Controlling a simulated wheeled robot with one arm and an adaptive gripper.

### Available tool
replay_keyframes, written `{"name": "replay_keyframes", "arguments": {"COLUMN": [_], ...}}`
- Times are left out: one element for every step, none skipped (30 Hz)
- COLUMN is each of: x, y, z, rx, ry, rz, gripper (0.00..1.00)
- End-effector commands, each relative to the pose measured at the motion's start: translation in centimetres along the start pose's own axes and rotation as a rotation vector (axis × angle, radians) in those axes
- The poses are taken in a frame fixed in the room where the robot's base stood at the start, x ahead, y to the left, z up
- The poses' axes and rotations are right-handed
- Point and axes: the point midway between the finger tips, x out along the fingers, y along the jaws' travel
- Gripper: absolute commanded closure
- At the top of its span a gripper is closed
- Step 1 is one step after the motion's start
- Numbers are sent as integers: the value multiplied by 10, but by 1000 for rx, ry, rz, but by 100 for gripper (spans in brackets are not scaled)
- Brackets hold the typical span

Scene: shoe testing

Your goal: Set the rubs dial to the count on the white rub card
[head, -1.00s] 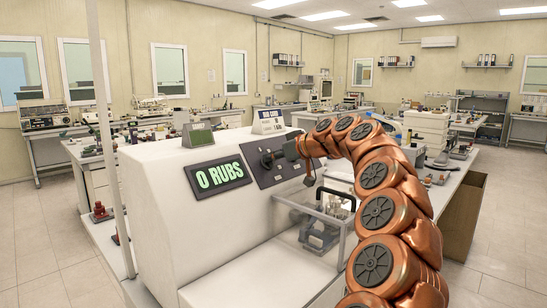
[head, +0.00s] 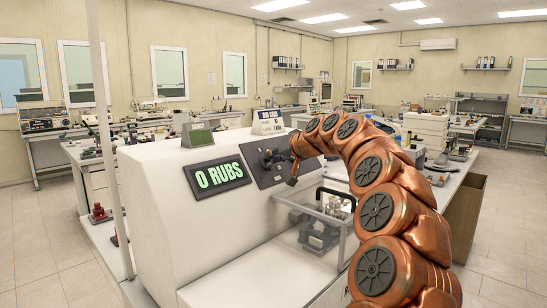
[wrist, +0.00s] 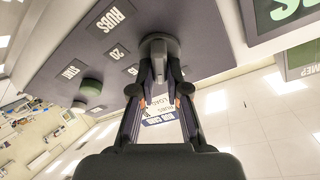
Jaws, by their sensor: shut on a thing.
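The rubs dial (wrist: 160,48) is a dark knob on the machine's dark sloped panel (wrist: 90,45), with a RUBS label (wrist: 112,18) and a 20 mark beside it. My gripper (wrist: 160,85) is shut on the dial, with a finger on each side. The display (head: 217,175) reads 0 RUBS. The white rub card (head: 268,122) stands on top of the machine; it also shows in the wrist view (wrist: 163,118), partly behind the fingers, its count not readable.
A green round knob (wrist: 90,87) sits on the panel beside the dial. A green card (head: 197,136) stands on the machine's top. A clear-walled chamber (head: 318,225) lies below the panel. Benches with equipment stand behind.

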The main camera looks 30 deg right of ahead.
Motion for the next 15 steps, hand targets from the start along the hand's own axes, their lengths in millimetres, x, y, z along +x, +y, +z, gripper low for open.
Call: {"name": "replay_keyframes", "arguments": {"x": [0, 0, 0, 0, 0, 0, 0, 0, 0, 0, 0, 0, 0, 0, 0], "y": [0, 0, 0, 0, 0, 0, 0, 0, 0, 0, 0, 0, 0, 0, 0], "z": [0, 0, 0, 0, 0, 0, 0, 0, 0, 0, 1, 1, 1, 1, 1], "rx": [22, 35, 50, 61, 70, 81, 88, 94, 101, 105, 109, 112, 114, 115, 115], "ry": [-3, -2, -2, -2, -2, -3, -3, -3, -3, -3, -3, -3, -3, -3, -3], "rz": [7, 10, 15, 17, 20, 22, 24, 26, 27, 28, 29, 30, 30, 30, 31], "gripper": [100, 100, 100, 100, 100, 100, 100, 100, 100, 100, 100, 100, 100, 100, 100]}}
